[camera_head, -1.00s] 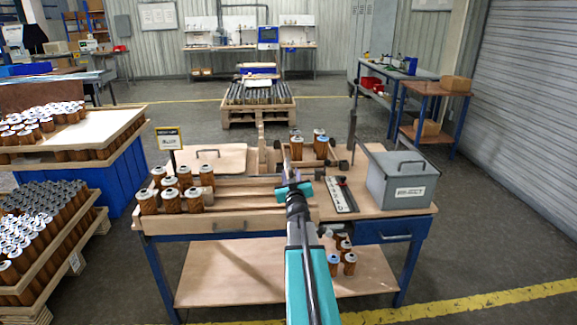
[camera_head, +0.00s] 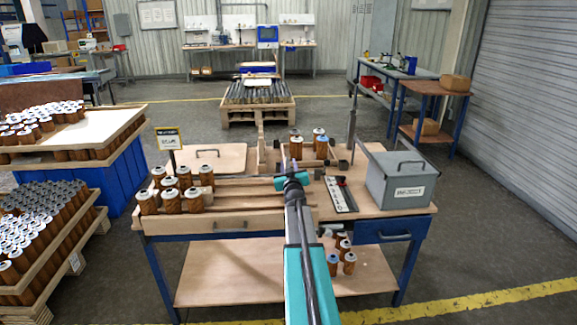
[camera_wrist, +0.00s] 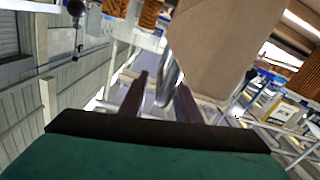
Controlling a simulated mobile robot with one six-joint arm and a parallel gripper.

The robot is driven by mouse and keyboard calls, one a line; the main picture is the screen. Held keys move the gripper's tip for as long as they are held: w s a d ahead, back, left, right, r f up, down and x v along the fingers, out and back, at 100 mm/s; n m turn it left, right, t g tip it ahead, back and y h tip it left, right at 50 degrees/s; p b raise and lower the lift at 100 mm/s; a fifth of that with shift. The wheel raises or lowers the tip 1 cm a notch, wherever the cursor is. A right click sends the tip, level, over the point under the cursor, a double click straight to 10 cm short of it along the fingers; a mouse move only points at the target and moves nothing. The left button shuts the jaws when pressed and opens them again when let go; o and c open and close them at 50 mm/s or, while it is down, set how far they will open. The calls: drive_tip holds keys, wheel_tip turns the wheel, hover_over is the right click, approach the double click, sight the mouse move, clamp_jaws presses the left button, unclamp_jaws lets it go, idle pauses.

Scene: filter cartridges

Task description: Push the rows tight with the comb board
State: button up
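Several brown, pale-topped cartridges (camera_head: 172,190) stand upright in rows at the left of the workbench, by a low wooden front rail (camera_head: 240,220). A flat wooden board with a dark handle (camera_head: 212,158) lies behind them; I cannot tell whether it is the comb board. My gripper (camera_head: 287,153) is over the middle of the bench, right of the rows and apart from them. In the wrist view its two dark fingers (camera_wrist: 163,92) stand apart. A silvery part shows beyond them, beside a large tan board (camera_wrist: 220,45). Whether it touches a finger is unclear.
A grey lidded box (camera_head: 400,182) sits at the bench's right, beside a flat black-and-white strip (camera_head: 340,195). More cartridges stand in a wooden tray (camera_head: 310,158) at the back and on the lower shelf (camera_head: 232,275). A small yellow-and-black sign (camera_head: 168,139) rises behind the rows.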

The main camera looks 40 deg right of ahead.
drive_tip(key=shift+w+d, duration=0.15)
drive_tip(key=shift+w, duration=0.05)
clamp_jaws()
idle(0.5)
